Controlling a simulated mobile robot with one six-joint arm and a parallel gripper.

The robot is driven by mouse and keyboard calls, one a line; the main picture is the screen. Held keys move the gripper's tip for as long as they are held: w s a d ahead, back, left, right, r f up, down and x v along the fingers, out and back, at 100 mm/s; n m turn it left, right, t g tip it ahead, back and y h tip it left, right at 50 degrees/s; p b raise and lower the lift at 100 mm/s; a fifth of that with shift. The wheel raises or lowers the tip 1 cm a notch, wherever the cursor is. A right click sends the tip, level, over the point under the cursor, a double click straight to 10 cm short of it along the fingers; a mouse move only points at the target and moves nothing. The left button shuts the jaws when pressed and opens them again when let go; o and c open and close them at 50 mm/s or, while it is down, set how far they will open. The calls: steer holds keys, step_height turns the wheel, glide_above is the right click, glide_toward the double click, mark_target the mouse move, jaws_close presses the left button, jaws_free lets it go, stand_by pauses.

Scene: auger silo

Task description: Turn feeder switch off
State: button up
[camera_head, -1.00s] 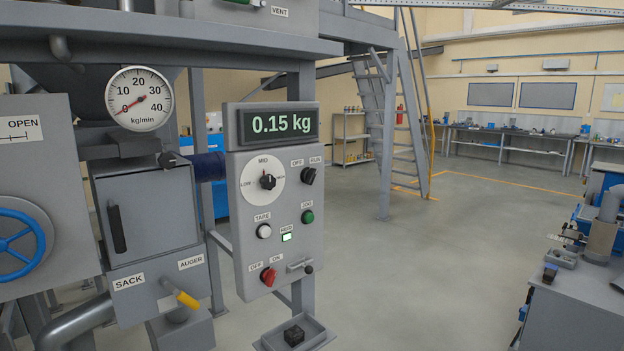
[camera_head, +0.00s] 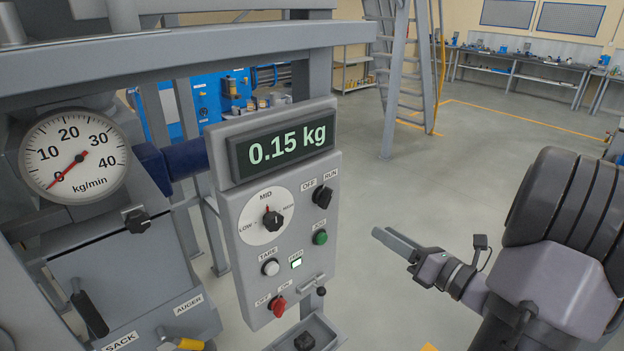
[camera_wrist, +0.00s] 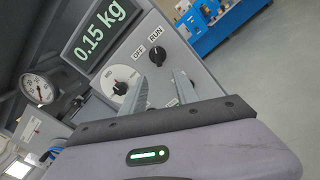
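The grey control panel (camera_head: 240,215) carries a black OFF/RUN knob (camera_head: 322,196) at upper right, seemingly tilted toward RUN. A red OFF/ON knob (camera_head: 279,306) sits at the bottom and seems tilted toward ON. The FEED lamp (camera_head: 296,264) between them is lit. None of the knobs is labelled "feeder" that I can read. My gripper (camera_head: 381,231) is to the right of the panel, apart from it, empty. In the wrist view my gripper's fingers (camera_wrist: 159,76) are spread, with the OFF/RUN knob (camera_wrist: 157,55) beyond the gap between their tips.
The panel also has a LOW/MID/HIGH dial (camera_head: 271,221), a white TARE button (camera_head: 270,267) and a green JOG button (camera_head: 320,238). The display (camera_head: 283,147) reads 0.15 kg. The gauge (camera_head: 74,158) points near 0. Open floor lies right of the panel.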

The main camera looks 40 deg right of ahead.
mark_target(329, 202)
steer(key=w, duration=0.5)
steer(key=w+a, duration=0.1)
steer(key=w, duration=0.5)
steer(key=w+a, duration=0.1)
steer(key=w, duration=0.4)
steer(key=shift+w+b, duration=0.2)
steer(key=shift+b, duration=0.2)
jaws_close()
